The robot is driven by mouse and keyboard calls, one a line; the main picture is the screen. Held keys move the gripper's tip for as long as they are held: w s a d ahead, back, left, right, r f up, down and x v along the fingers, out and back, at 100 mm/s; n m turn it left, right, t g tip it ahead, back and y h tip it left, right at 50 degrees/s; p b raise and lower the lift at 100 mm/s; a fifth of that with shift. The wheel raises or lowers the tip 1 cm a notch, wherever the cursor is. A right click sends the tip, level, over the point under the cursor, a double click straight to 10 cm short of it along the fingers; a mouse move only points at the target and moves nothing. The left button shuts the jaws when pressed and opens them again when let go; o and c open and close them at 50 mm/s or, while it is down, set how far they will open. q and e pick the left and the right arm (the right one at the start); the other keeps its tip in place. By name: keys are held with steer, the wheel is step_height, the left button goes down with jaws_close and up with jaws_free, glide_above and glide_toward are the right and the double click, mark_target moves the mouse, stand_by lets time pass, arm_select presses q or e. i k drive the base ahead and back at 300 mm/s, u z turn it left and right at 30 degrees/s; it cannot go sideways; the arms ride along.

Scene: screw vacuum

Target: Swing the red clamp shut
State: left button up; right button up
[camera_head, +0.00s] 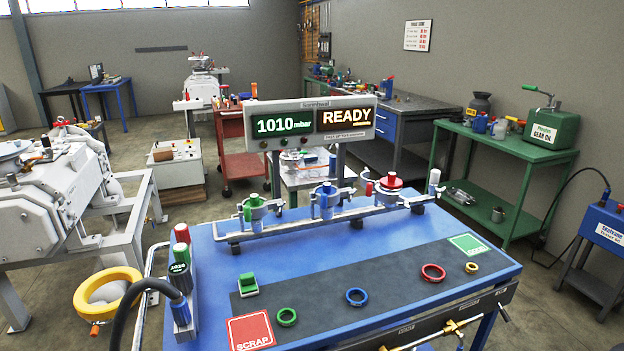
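The red clamp station (391,182) is the rightmost of three on the metal rail along the back of the blue bench. It has a red round cap on top. A small red handle (368,189) stands at its left, and a pale curved clamp arm (367,174) shows spread out to the left, apart from the body. The clamp looks open, though the far side is hidden. The blue station (326,188) is at the middle of the rail and the green one (256,203) at the left. Neither of my grippers is in view.
The blue bench (225,262) carries a dark mat with green, blue, red and yellow rings, a green block (248,285), a SCRAP square (250,332) and a GOOD square (467,244). A display (312,122) reads 1010 mbar, READY, behind the rail. The bench's middle is clear.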

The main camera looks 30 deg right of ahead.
mark_target(384, 197)
steer(key=z, duration=0.05)
steer(key=k, duration=0.15)
steer(key=z, duration=1.4)
